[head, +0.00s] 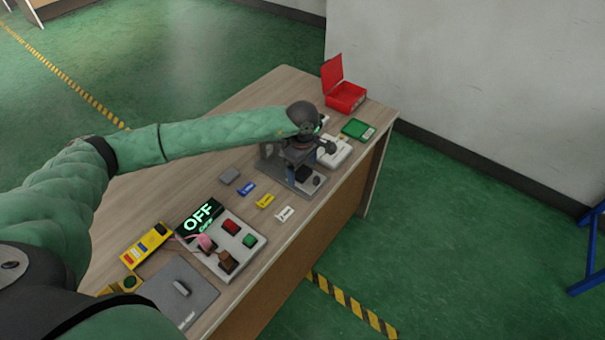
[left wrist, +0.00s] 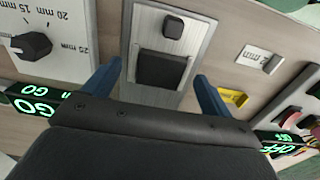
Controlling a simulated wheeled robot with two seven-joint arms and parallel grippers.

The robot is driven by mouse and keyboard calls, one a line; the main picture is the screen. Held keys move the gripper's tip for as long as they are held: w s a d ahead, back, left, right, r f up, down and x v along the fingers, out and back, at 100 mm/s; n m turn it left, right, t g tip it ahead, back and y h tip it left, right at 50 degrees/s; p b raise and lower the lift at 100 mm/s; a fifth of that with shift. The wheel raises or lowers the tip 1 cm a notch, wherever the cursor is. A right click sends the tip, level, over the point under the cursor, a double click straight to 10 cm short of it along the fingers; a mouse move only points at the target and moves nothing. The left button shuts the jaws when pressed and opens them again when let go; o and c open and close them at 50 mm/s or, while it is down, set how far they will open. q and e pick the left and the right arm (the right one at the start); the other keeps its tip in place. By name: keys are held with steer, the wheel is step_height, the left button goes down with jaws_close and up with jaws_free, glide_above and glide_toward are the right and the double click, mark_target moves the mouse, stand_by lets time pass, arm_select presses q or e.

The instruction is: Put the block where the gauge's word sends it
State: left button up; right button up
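My left gripper (head: 305,155) hangs over a grey fixture plate (head: 310,188) near the table's right edge. In the left wrist view its two blue fingers (left wrist: 158,72) are apart. The plate (left wrist: 140,35) lies beyond them with a dark square piece (left wrist: 160,71) and a small dark knob (left wrist: 173,27). I cannot tell whether the dark piece is the block or part of the fixture; it does not look gripped. A dial (left wrist: 32,46) marked in mm and a green display (left wrist: 38,103) with "GO" lettering show at left. My right gripper is not in view.
An open red box (head: 345,96) and a green tray (head: 357,129) stand at the far end. Blue (head: 246,189), yellow (head: 265,201) and white (head: 285,213) tags lie nearby. A panel (head: 240,262) with buttons sits beside an "OFF" display (head: 199,215). The table's left middle is clear.

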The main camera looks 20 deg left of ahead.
mark_target(302, 172)
arm_select(q)
steer(key=c, duration=0.9)
steer(key=shift+c, duration=0.2)
steer(key=shift+r, duration=0.1)
steer(key=shift+r+p, duration=0.6)
steer(key=shift+r, duration=2.3)
